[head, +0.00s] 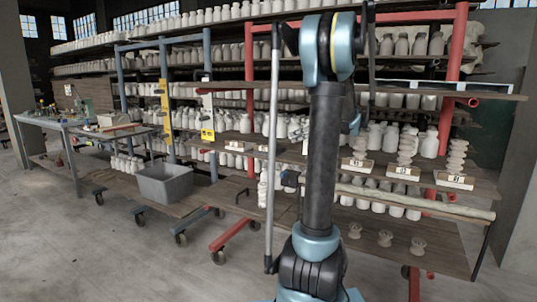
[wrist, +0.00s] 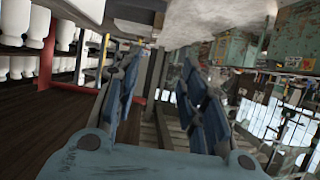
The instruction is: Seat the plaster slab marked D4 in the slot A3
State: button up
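My gripper (wrist: 163,72) shows in the wrist view with its two blue fingers apart and nothing held between them. In the head view my own arm stands upright in the middle and hides most of the gripper. I cannot make out a slab marked D4 or a slot marked A3 in either view. Stacks of pale pieces (head: 407,148) stand behind some of these cards.
Long wooden shelves with red and blue posts hold many white vessels. A grey bin (head: 165,182) sits on a low wheeled platform at the left. A cluttered workbench (head: 60,122) stands farther left. Several pale pieces (head: 385,238) lie on the low right shelf. Floor at the front left is clear.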

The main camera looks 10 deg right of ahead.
send_near(270, 148)
jog(key=w+a, duration=0.1)
jog(key=a, duration=0.1)
jog(key=w+a, duration=0.2)
jog(key=shift+w+a+f, duration=0.15)
jog(key=shift+w+f, duration=0.05)
jog(key=shift+f, duration=0.05)
jog(key=shift+w+d+x, duration=0.15)
jog(key=shift+x, duration=1.2)
jog(key=shift+w+d+x, duration=0.15)
jog(key=shift+x, duration=1.25)
grip_shut()
